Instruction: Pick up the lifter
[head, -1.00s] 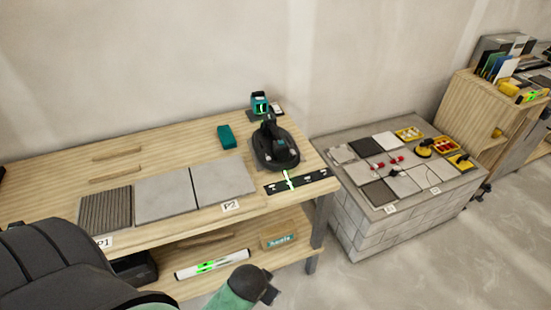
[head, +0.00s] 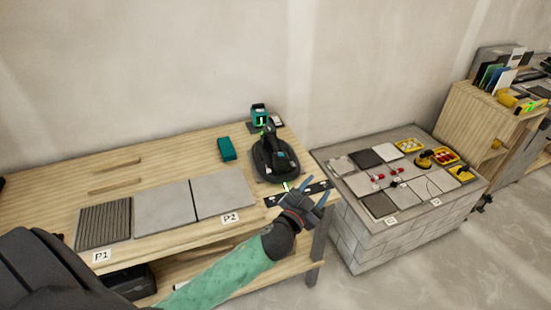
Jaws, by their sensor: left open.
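The lifter (head: 270,167), a black oval device with a raised handle on top, stands at the right end of the wooden workbench. My left gripper (head: 314,194) is open and empty. In the picture it is in front of and to the right of the lifter, apart from it, over the bench's front right corner. It hides part of the dark strip on the bench. My right gripper is not in view.
A teal box (head: 227,149) and a teal laser device (head: 258,115) stand behind and left of the lifter. Grey tiles (head: 164,209) lie along the bench's front. A block stand (head: 365,240) to the right bears tiles, yellow trays and a yellow-black tool (head: 424,161).

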